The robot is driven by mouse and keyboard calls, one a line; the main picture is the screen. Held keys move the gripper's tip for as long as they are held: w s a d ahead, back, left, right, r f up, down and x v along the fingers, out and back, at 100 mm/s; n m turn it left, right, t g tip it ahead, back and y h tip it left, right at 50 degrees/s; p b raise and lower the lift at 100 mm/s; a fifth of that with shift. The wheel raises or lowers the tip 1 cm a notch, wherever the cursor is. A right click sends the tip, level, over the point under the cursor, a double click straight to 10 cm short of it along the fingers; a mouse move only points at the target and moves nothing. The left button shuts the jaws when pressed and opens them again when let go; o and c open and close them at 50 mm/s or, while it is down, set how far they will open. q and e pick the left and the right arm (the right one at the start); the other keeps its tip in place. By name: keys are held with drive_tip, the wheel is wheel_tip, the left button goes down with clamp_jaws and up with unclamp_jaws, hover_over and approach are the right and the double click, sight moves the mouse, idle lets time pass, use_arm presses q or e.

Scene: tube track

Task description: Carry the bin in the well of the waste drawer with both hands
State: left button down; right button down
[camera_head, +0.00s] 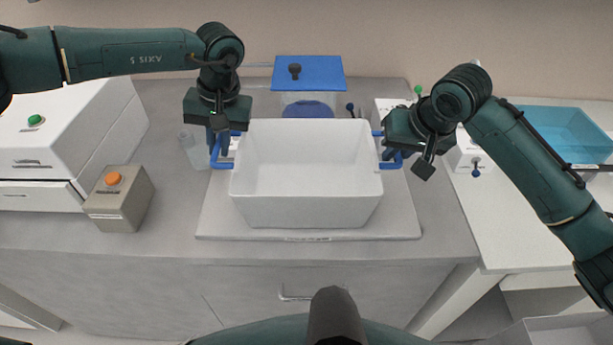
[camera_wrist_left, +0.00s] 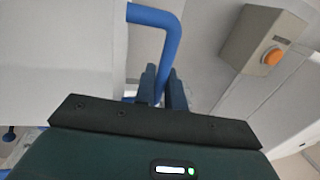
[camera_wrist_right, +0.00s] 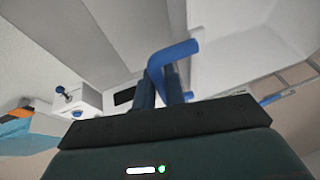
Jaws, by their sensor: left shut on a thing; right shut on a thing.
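The bin (camera_head: 305,212) is a white, open, empty-looking box with a blue handle on each side. It is upright at or just above a pale flat board (camera_head: 215,226) on the counter; I cannot tell whether it touches. My left gripper (camera_head: 222,143) is shut on the left blue handle (camera_head: 214,156), which also shows in the left wrist view (camera_wrist_left: 165,38). My right gripper (camera_head: 388,150) is shut on the right blue handle (camera_head: 396,163), which also shows in the right wrist view (camera_wrist_right: 178,52). The drawer front (camera_head: 255,285) below the counter looks closed.
A grey box with an orange button (camera_head: 113,179) and a white machine (camera_head: 60,125) stand at left. A clear bottle (camera_head: 195,150) is beside the left handle. A blue-lidded container (camera_head: 310,72) stands behind the bin. A blue tray (camera_head: 565,130) is on the right-hand table.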

use_arm(q)
drive_tip(key=shift+r, duration=0.15)
use_arm(e)
drive_tip(key=shift+r, duration=0.2)
